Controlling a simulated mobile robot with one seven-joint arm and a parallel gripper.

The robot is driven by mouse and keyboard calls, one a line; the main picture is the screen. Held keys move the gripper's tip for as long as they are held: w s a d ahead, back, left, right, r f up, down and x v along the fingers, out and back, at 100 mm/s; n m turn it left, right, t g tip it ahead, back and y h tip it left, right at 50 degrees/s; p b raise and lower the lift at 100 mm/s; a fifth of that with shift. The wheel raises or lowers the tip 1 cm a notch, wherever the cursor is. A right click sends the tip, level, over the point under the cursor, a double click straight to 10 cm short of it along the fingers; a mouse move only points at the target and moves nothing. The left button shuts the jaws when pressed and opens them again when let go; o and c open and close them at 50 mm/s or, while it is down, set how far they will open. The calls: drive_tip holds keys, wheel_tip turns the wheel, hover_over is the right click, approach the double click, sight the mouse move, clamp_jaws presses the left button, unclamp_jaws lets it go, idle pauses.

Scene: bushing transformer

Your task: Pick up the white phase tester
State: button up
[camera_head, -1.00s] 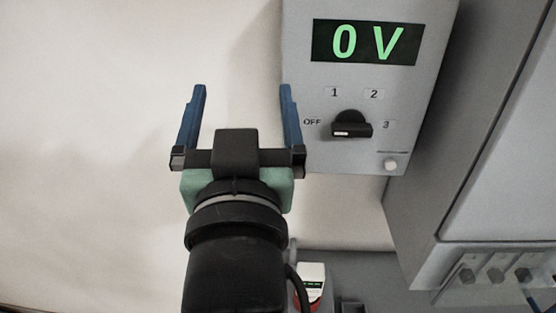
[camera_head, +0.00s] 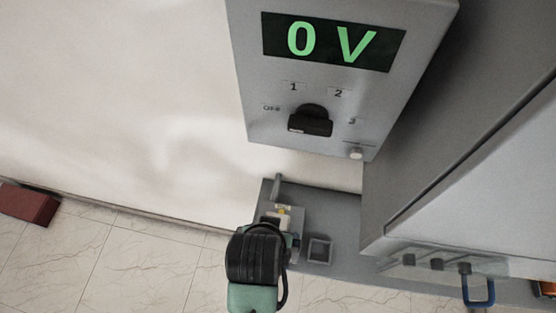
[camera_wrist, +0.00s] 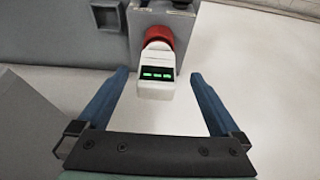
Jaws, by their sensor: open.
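The white phase tester (camera_wrist: 155,84) shows in the wrist view, a white block with small green lit displays and a red collar (camera_wrist: 158,36) behind it. It is seated at a grey holder (camera_wrist: 180,30). My gripper (camera_wrist: 159,76) is open, with one blue finger on each side of the tester and visible gaps between. Neither finger appears to touch it. In the head view my dark wrist covers most of this spot, and the fingers cannot be made out there.
A grey panel (camera_head: 375,120) with a "0 V" display and black knob (camera_head: 311,120) hangs above. A grey cabinet (camera_head: 480,165) stands at right, with a blue padlock (camera_head: 479,291) below it. A dark red block (camera_head: 28,204) lies on the floor at left. The floor between is clear.

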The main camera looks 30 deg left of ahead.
drive_tip(key=shift+w+p+x, duration=0.15)
drive_tip(key=shift+p+x, duration=0.25)
drive_tip(key=shift+x, duration=1.15)
drive_tip(key=shift+w+p+x, duration=0.2)
drive_tip(key=shift+p+x, duration=0.15)
drive_tip(key=shift+x, duration=1.25)
drive_tip(key=shift+d+r, duration=0.1)
drive_tip(key=shift+r, duration=0.05)
clamp_jaws()
